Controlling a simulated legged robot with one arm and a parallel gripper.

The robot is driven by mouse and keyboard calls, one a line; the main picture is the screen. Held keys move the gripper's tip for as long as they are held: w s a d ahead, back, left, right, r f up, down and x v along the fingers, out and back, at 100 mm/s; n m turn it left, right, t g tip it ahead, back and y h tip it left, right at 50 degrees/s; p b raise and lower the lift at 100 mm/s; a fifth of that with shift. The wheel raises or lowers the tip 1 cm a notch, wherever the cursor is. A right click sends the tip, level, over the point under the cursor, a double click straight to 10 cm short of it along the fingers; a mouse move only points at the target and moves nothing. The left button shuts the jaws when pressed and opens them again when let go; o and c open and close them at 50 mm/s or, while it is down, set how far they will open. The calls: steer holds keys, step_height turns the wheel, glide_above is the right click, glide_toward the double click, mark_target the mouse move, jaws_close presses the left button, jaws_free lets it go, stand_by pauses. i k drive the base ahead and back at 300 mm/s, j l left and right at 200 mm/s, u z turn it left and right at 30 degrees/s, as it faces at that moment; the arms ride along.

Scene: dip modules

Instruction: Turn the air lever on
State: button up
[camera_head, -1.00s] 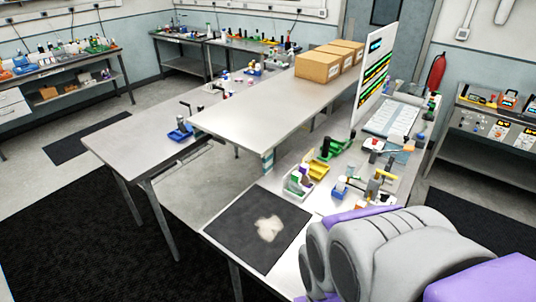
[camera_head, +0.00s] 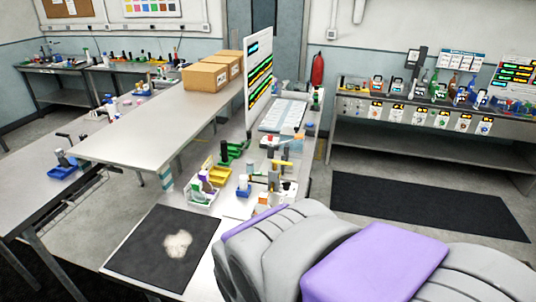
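No air lever can be made out with certainty. A long bench (camera_head: 345,128) at the right wall carries several small modules with orange and red displays (camera_head: 376,110) and lit panels on its front edge; they are too small to tell which holds a lever. My arm, grey with purple panels, fills the lower right of the view. My gripper is not in view.
A near workbench holds a black mat (camera_head: 140,250), a white tray (camera_head: 203,192) of bottles and several tools. A raised shelf (camera_head: 150,135) carries cardboard boxes (camera_head: 205,76). A dark floor mat (camera_head: 420,205) lies on clear floor before the right bench. A red extinguisher (camera_head: 317,68) hangs behind.

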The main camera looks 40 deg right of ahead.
mark_target(275, 162)
steer(key=l, duration=0.5)
steer(key=k+l+u, duration=0.1)
steer(key=l, duration=0.4)
steer(key=k+l, duration=0.1)
steer(key=l, duration=0.4)
steer(key=l+u, duration=0.1)
steer(key=l, duration=0.4)
steer(key=i+l+u, duration=0.15)
steer(key=i+l, duration=0.65)
